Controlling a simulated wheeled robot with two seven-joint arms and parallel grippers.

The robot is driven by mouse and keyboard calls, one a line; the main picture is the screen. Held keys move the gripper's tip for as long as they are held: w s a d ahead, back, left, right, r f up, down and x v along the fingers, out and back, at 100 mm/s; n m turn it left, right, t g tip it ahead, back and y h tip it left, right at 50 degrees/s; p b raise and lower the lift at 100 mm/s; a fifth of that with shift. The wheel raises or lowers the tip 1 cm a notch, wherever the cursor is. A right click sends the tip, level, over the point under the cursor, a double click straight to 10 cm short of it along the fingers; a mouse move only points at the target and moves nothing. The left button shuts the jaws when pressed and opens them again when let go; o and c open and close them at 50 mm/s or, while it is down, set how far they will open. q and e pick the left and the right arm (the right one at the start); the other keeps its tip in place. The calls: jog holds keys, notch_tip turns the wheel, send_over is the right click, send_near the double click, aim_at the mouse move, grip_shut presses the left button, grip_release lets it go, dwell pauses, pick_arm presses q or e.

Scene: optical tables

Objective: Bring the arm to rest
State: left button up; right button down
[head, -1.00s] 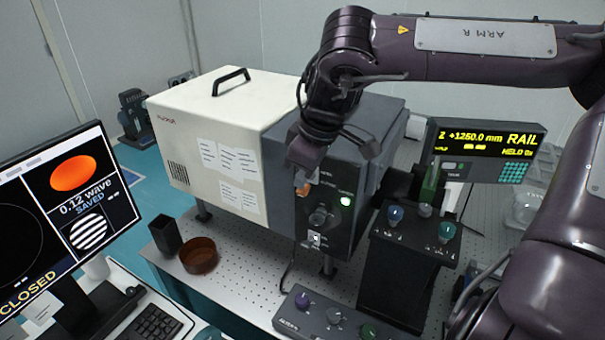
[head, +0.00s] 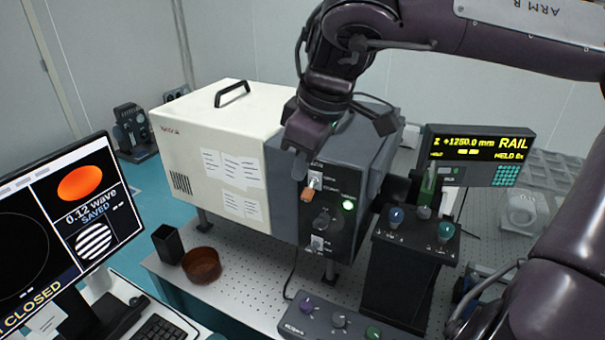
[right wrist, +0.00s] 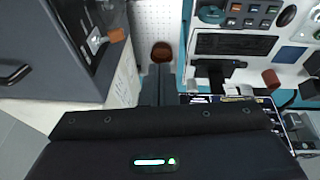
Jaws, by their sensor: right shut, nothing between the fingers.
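My right arm (head: 480,28) comes in from the upper right, dark purple. Its right gripper (head: 296,150) is shut and empty, in front of the upper part of the dark control panel. In the right wrist view the closed fingers (right wrist: 158,82) point up the picture with nothing between them. The panel's orange-tipped lever (head: 308,192) shows just below the gripper in the head view, apart from it in the wrist view. My left gripper is not in view.
A cream and grey instrument box (head: 215,150) stands on the perforated optical table (head: 245,285). A knob pedestal (head: 400,275), rail display (head: 475,155) and monitor (head: 60,215) stand around.

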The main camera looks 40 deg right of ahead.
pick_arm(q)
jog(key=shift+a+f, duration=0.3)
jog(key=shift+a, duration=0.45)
pick_arm(e)
jog(key=shift+s+a+r, duration=0.5)
jog(key=shift+a+r, duration=0.1)
jog(key=shift+a, duration=0.1)
jog(key=shift+a, duration=0.15)
